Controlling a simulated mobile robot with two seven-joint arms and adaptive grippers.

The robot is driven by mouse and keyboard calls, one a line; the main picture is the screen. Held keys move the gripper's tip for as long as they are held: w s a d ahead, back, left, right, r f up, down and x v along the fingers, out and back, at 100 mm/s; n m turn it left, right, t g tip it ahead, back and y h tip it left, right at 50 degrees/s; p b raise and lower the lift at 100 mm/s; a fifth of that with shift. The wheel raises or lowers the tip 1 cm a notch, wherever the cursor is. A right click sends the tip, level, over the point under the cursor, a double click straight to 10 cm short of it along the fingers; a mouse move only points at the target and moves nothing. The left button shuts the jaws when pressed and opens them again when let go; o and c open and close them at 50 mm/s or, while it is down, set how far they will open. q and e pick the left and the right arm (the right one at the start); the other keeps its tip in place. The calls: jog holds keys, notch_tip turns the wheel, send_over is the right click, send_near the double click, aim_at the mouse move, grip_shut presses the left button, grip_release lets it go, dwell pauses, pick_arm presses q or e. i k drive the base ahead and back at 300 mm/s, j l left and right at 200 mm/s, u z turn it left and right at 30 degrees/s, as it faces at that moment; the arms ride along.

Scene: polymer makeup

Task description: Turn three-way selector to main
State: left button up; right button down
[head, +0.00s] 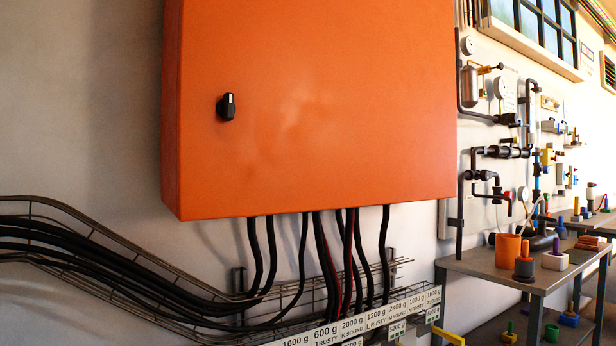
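A large orange cabinet (330,100) hangs on the wall and fills the upper middle of the head view. A small black rotary knob (226,107) sits on its left side, with its grip bar upright. It is the only selector-like part I can make out on the cabinet. No "main" marking or other position label can be read around it, so I cannot tell whether it is the three-way selector. Neither of my grippers shows in this view.
Black cables run from under the cabinet into a wire tray (130,262) on the left. Weight labels (365,317) line a rail below. The space before the cabinet is clear.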

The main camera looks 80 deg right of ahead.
aim_at(484, 175)
jog(key=z, duration=3.5)
jog(key=i+l+z, duration=0.25)
jog(key=i+l, duration=0.95)
jog(key=l, duration=0.1)
